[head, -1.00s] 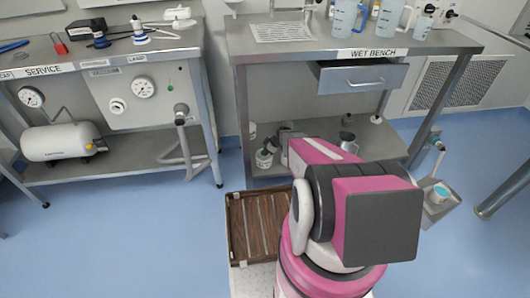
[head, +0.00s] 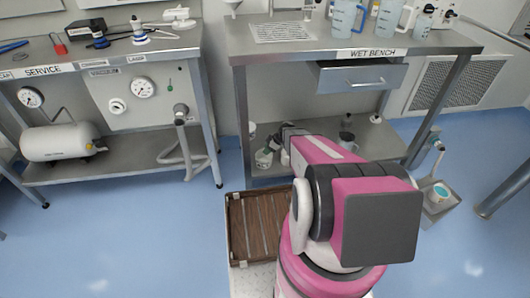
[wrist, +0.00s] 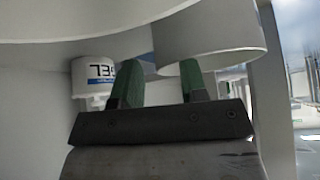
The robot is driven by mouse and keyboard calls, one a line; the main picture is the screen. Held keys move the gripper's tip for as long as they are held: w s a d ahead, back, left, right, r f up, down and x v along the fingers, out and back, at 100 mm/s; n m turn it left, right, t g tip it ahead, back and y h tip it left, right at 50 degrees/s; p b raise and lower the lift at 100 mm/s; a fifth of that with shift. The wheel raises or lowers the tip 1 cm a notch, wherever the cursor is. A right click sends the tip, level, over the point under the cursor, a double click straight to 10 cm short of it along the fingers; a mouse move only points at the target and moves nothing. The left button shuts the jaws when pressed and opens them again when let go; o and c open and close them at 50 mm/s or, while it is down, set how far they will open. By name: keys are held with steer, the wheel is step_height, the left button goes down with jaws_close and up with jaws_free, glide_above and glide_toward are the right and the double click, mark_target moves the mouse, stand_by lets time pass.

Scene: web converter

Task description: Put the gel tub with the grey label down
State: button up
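My gripper (wrist: 161,82) has two green fingertips. They stand apart, with no object clearly clasped between them. In the wrist view, a white tub (wrist: 88,88) with dark, upside-down lettering like "GEL" is beyond the left fingertip. A plain pale cylinder (wrist: 225,35) is behind the right fingertip, wider than the finger gap. I cannot tell which one has the grey label. In the head view, my gripper is at the wet bench's lower shelf, its fingers hidden.
The wet bench (head: 290,50) has a drawer (head: 362,78) above the lower shelf (head: 385,143) and legs at its sides. A metal vessel (head: 346,140) is on that shelf. A brown slatted tray (head: 240,250) is beside my arm. Blue floor is open at left.

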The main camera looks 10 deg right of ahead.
steer(key=v, duration=0.9)
steer(key=s+a+r+m+g+h, duration=0.1)
steer(key=s+a+r+m+h, duration=0.1)
steer(key=s+r+m, duration=0.5)
steer(key=s+a+r+m+g+h, duration=0.1)
steer(key=s+r+m+h, duration=0.3)
steer(key=s+r, duration=1)
steer(key=a+m, duration=0.1)
steer(key=m, duration=0.1)
steer(key=shift+s+a+r+m+h, duration=0.25)
steer(key=shift+s+r+m+h, duration=0.05)
steer(key=shift+s+m, duration=0.1)
